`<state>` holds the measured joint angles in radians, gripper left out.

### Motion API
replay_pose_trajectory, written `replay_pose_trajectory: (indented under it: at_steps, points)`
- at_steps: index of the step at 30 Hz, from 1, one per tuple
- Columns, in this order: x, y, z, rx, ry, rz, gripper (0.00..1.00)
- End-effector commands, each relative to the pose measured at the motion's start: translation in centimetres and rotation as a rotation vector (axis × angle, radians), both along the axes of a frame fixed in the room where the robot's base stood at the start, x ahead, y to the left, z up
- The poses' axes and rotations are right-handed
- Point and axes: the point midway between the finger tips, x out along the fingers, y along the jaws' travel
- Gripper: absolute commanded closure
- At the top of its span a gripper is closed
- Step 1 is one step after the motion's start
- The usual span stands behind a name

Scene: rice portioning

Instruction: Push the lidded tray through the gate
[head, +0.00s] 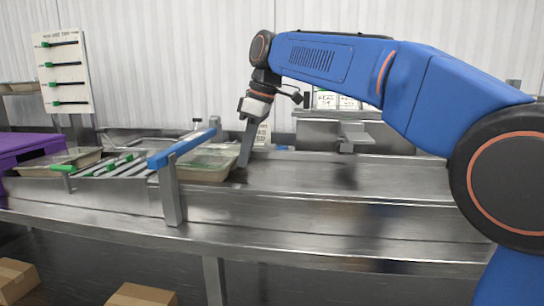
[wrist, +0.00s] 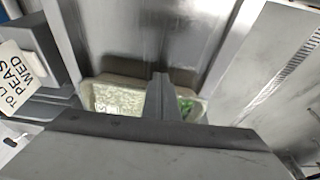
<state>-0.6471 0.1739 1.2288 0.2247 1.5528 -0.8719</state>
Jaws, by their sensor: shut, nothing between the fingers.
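The lidded tray (head: 208,166) is a shallow pale tray with a clear lid, sitting on the steel counter just right of the gate (head: 180,150). The gate has a blue top bar and a steel post, which partly hides the tray's left side. My gripper (head: 243,160) points down at the tray's right end, its fingers shut and empty. I cannot tell whether they touch the tray. In the wrist view the tray (wrist: 120,97) shows pale food at left and green food at right, with my closed fingers (wrist: 160,92) in front of it.
Left of the gate are rollers with green ends (head: 110,166), another tray (head: 62,160) and a purple unit (head: 25,145). The steel counter (head: 320,175) right of my gripper is clear. A white board with green sliders (head: 62,72) stands behind.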

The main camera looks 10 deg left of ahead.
Motion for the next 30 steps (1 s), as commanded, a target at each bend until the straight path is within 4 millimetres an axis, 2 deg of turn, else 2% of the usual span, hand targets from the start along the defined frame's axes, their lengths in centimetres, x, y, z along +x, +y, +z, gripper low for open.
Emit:
replay_pose_trajectory:
  at_steps: [1,6,12,18,30]
  points:
    - [0.1,1.5,-0.1,0.0,0.001,0.004,1.0]
    - [0.2,5.4,-0.1,0.001,0.0,0.003,1.0]
    - [0.3,8.6,0.0,0.001,0.0,0.002,1.0]
    - [0.3,9.5,0.0,0.001,0.0,0.0,1.0]
    - [0.3,9.3,0.0,0.001,0.0,0.0,1.0]
